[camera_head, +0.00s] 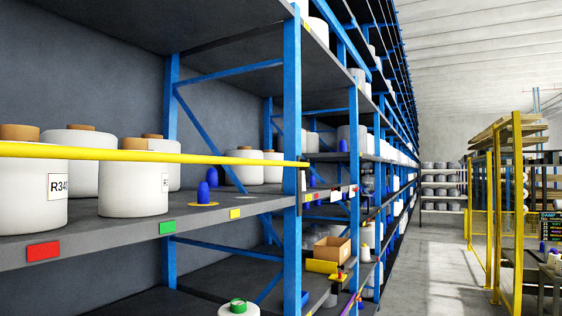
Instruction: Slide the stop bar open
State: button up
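The yellow stop bar (140,154) runs level across the front of the left shelf bay, in front of the white bobbins. Its right end meets a dark fitting (304,175) at the blue upright (292,120). Its left end runs out of the picture. My gripper is not in this view.
Large white bobbins (135,190) with brown cores stand on the grey shelf (110,243) behind the bar. A blue cone on a yellow base (204,190) stands near the shelf's front edge. A cardboard box (332,250) sits lower right. The aisle floor (430,270) is clear.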

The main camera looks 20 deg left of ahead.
aim_at(7, 149)
jog(key=u, duration=1.2)
jog(key=i+u, duration=0.2)
jog(key=u, duration=0.2)
jog(key=i+l+u, duration=0.15)
jog(key=u, duration=0.3)
jog(key=i+l+u, duration=0.15)
jog(key=u, duration=0.25)
jog(key=i+j+u, duration=0.2)
jog(key=k+l+z, duration=0.25)
jog(key=i, duration=0.05)
